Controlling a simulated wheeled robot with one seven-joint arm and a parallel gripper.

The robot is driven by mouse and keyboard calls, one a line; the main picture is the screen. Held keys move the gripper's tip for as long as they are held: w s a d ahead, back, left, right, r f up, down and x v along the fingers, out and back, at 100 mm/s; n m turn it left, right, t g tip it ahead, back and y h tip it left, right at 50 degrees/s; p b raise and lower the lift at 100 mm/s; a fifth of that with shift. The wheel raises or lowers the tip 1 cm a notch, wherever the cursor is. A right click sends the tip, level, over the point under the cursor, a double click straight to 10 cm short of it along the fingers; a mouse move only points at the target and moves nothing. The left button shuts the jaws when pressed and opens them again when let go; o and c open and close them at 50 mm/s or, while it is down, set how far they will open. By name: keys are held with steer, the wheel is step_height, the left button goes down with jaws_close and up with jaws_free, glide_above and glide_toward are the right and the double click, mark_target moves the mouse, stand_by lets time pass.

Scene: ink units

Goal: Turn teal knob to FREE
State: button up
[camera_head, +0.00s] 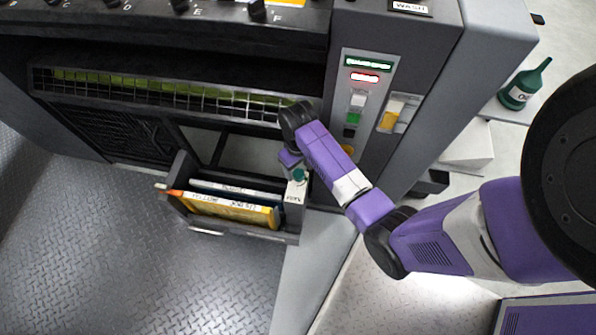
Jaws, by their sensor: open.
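The teal knob (298,175) is a small round cap on a light grey block at the right end of the pulled-out drawer (205,231). My gripper (293,163) points down just above and beside the knob, very close to it. The jaws are open, but the fingers are small and partly hidden by my wrist, so I cannot tell whether they are around the knob or touching it. A label (293,198) sits on the block in front of the knob. Its text is too small to read, and the knob's pointer and FREE mark cannot be made out.
The drawer holds a blue cartridge (235,188) and a yellow cartridge (232,209). A control panel (363,95) with lit displays and buttons stands behind my arm. A green bottle (524,86) stands at the far right. The metal floor (130,255) at left is clear.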

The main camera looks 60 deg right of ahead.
mark_target(298, 176)
steer(key=shift+f, duration=1.2)
jaws_close()
